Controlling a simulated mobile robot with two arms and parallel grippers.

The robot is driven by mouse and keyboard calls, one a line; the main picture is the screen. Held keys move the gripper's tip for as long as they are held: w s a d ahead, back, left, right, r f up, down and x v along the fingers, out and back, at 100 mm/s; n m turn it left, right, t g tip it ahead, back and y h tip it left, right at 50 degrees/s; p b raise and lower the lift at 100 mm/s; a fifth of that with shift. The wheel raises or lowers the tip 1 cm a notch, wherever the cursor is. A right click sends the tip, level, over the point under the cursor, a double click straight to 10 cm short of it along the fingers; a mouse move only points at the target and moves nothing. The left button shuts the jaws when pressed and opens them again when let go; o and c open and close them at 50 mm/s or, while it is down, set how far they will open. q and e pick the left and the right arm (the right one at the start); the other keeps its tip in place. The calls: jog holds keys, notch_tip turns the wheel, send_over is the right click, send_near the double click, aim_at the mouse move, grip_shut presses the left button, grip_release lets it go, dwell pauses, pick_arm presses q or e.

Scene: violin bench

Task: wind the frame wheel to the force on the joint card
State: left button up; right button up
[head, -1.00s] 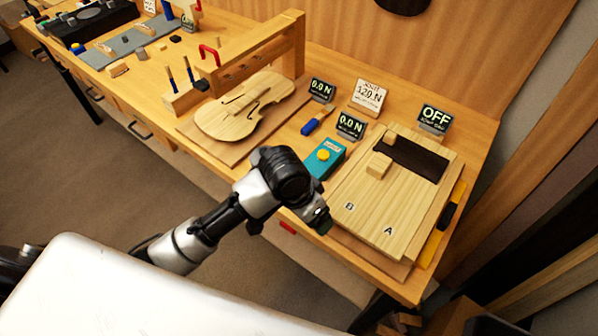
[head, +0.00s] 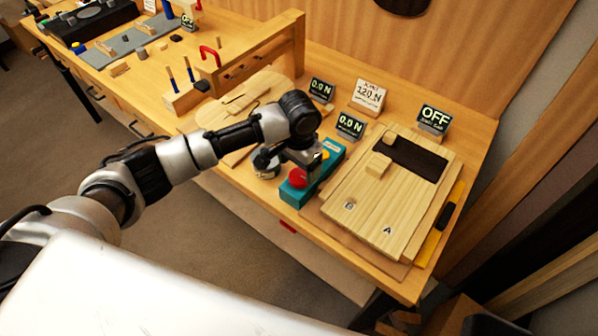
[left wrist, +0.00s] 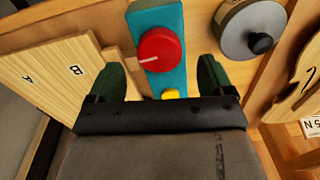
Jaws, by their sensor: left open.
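A grey wheel (left wrist: 250,30) with a black crank knob shows at the upper right of the left wrist view. In the head view the wheel (head: 264,162) is partly covered by my arm. The joint card (head: 368,96) appears to read 120 N. Two small displays, the left one (head: 321,89) and the right one (head: 350,127), read 0.0 N. My left gripper (head: 308,160) is open over the teal box (head: 296,194). In the left wrist view the red dial (left wrist: 160,50) lies between and beyond its fingertips, apart from them. My right gripper is out of view.
The violin plate (head: 216,115) lies on the left, partly behind my arm, below a wooden frame (head: 252,50). A wooden board marked A and B (head: 375,215) lies right of the teal box. An OFF display (head: 435,117) stands behind it. A tool block (head: 182,99) stands further left.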

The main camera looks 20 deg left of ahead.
aim_at(299, 176)
pick_arm(q)
jog(key=shift+f, duration=2.05)
jog(key=c, duration=0.9)
jog(key=shift+r+m+p, duration=0.25)
jog(key=shift+m+p, duration=0.75)
jog(key=shift+p, duration=0.1)
jog(key=shift+f+m+p, duration=0.2)
jog(key=shift+m+p, duration=0.2)
jog(key=shift+m, duration=0.9)
jog(key=o, duration=0.9)
notch_tip(299, 176, up, 11)
jog(key=b, duration=0.1)
jog(key=shift+b, duration=0.35)
